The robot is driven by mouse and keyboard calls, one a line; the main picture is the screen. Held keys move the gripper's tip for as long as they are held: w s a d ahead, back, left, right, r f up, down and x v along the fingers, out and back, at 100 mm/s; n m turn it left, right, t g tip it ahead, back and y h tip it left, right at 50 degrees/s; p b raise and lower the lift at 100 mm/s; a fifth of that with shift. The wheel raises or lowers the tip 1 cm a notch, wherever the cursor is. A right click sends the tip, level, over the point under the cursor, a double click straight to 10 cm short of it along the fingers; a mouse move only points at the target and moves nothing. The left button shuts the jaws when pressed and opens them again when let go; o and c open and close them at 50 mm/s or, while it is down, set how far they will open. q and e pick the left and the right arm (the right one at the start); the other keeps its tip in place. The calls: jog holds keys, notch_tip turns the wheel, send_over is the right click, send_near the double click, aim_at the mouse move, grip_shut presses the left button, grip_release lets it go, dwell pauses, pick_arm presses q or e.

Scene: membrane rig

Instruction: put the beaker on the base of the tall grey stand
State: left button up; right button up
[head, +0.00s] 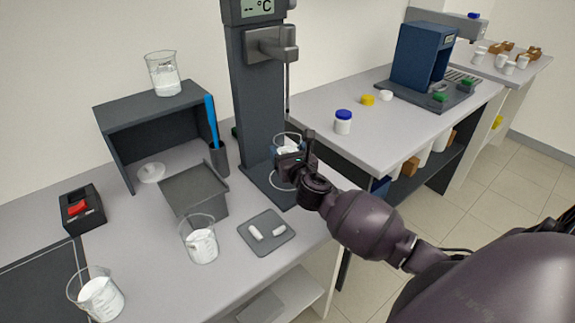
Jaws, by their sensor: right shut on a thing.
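The tall grey stand (260,100) rises in the middle of the head view, with a display and a probe on an arm at its top. Its flat dark base (258,172) lies on the bench. My right gripper (291,160) is shut on a clear beaker (286,139), which is over the base beneath the probe. The gripper hides much of the beaker, so I cannot tell whether its bottom touches the base. My left gripper is out of view.
Other beakers with white contents stand at the front (202,245), front left (100,297) and on the dark shelf (164,80). A grey box (195,189) and a small tray (267,233) with white pieces are near the stand. A blue-capped jar (343,123) stands on the right bench.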

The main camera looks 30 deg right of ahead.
notch_tip(320, 180, down, 4)
jog(key=shift+r+b, duration=0.1)
jog(key=shift+b, duration=0.55)
jog(key=shift+r, duration=0.1)
jog(key=o, duration=1.1)
jog(key=v, duration=1.2)
jog(key=shift+s, duration=0.1)
